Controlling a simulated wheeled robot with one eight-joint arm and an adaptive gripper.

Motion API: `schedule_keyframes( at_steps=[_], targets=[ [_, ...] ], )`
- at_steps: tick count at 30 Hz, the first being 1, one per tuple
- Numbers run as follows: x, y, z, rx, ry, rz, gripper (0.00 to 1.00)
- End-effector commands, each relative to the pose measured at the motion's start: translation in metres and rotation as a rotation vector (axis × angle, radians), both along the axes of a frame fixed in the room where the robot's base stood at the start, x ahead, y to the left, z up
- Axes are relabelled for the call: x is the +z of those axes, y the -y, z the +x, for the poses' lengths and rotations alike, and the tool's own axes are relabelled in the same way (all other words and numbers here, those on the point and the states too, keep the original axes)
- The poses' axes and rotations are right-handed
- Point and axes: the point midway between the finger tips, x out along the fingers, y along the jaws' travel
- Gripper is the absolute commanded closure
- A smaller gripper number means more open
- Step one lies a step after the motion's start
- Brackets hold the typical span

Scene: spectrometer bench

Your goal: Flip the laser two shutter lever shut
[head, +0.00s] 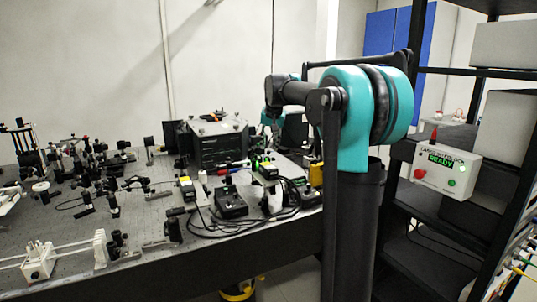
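I cannot tell which is laser two. No shutter lever can be made out at this size. My arm reaches left over the right end of the bench, and its far teal joint is near the large black box. I cannot make out my gripper or its fingers.
A large black box (218,143) stands at the bench's back. Black controllers (231,202) and loose cables lie at the right end. Many optics mounts crowd the left. A control box (440,168) reading READY, with red and green buttons, hangs on the black rack at right.

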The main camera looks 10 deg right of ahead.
Motion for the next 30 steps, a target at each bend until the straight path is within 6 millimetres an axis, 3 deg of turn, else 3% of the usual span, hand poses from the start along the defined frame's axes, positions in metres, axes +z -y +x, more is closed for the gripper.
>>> schedule_keyframes(
  at_steps=[3, 9, 21, 30],
  targets=[
    [-0.019, -0.001, 0.009, 0.000, 0.000, 0.000, 0.68],
    [-0.040, -0.002, 0.018, 0.000, 0.000, 0.000, 0.68],
    [-0.047, -0.002, 0.021, 0.000, 0.000, 0.000, 0.68],
    [-0.046, -0.002, 0.021, 0.000, 0.000, 0.000, 1.00]
  ],
)
